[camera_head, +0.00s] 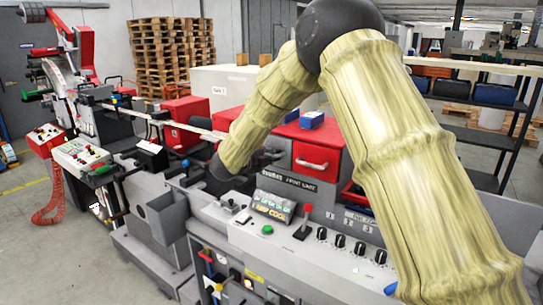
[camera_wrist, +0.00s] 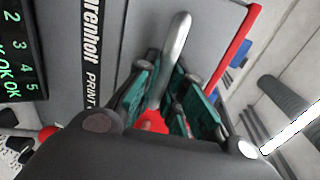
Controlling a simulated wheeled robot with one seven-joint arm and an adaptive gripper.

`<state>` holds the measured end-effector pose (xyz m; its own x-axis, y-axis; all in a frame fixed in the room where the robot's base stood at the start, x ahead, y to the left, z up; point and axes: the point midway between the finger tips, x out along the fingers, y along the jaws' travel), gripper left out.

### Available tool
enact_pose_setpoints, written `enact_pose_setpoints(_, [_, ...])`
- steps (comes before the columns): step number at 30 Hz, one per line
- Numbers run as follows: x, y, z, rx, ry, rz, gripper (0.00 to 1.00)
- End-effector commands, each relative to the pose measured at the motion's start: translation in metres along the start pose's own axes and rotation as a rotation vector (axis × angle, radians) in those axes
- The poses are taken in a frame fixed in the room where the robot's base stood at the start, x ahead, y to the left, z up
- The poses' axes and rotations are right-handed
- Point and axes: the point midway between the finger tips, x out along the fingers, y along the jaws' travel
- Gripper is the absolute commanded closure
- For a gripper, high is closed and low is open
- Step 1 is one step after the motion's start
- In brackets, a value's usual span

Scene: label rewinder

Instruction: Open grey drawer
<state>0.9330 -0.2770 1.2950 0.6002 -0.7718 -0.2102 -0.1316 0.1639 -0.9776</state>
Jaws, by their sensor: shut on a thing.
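The grey drawer (camera_wrist: 217,22) shows in the wrist view as a flat grey front with a curved silver handle (camera_wrist: 178,42). My gripper (camera_wrist: 173,82) has teal finger pads on both sides of this handle and is shut on it. The base of the handle is partly hidden between the fingers. I cannot tell whether the drawer front stands out from its housing. In the head view my arm hides the gripper and the grey drawer.
A red drawer (camera_head: 315,157) with a light handle is right of my arm's end. The control panel (camera_head: 270,206) has a screen, knobs and a red-topped lever (camera_head: 305,222). A grey bin (camera_head: 167,215) hangs at the left. Open floor (camera_head: 60,270) lies front left.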

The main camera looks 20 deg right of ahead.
Motion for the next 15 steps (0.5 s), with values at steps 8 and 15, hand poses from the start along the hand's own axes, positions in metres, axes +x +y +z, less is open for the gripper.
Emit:
enact_pose_setpoints(8, [-0.04, 0.014, 0.002, 0.001, -0.005, 0.0, 1.0])
enact_pose_setpoints(15, [-0.098, 0.027, 0.002, 0.0, -0.007, 0.0, 1.0])
